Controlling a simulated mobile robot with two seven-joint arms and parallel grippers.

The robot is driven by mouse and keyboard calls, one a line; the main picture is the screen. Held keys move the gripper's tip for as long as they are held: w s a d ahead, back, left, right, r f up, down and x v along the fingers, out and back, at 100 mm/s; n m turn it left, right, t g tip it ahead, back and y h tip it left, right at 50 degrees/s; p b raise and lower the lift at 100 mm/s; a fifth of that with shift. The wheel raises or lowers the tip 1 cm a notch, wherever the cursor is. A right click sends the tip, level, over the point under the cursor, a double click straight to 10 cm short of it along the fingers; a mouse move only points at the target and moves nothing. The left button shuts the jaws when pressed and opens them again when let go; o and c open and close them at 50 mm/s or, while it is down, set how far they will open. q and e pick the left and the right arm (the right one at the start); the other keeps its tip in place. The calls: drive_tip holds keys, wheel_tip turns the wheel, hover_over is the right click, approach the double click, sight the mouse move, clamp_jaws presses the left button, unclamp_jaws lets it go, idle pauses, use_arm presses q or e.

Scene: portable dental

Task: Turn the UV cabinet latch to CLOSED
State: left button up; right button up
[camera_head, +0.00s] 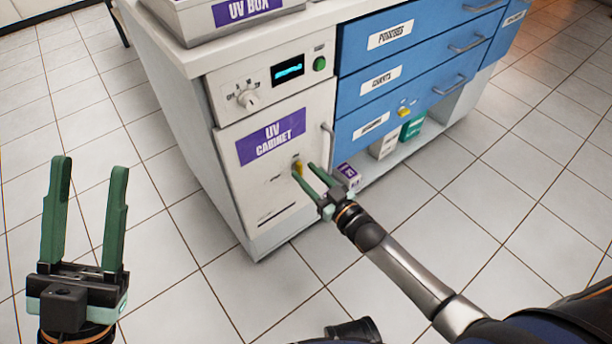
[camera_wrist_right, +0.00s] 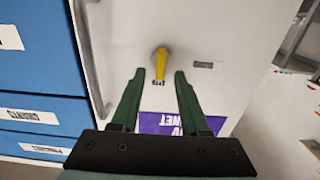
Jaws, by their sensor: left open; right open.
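The UV cabinet (camera_head: 236,180) is a white door with a purple label in the head view. Its yellow latch (camera_head: 298,166) is on the right side of the door, below the label. In the right wrist view the latch (camera_wrist_right: 161,64) has a grey round base and a yellow handle pointing toward my gripper. My right gripper (camera_head: 303,169) is open at the latch. In its wrist view the handle's end lies between the fingertips (camera_wrist_right: 160,74), with gaps on both sides. The small markings are unreadable. My left gripper (camera_head: 90,166) is open and empty, away from the cabinet.
A vertical door handle (camera_head: 327,142) is close to the right gripper. Above the door are a knob (camera_head: 248,99), a display and a green button (camera_head: 319,64). Blue drawers (camera_head: 385,90) stand to the right, with boxes (camera_head: 384,144) below. The floor on the left is clear.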

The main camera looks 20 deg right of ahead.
drive_tip(key=shift+w+a, duration=0.15)
drive_tip(key=shift+w, duration=0.35)
clamp_jaws()
idle(0.3)
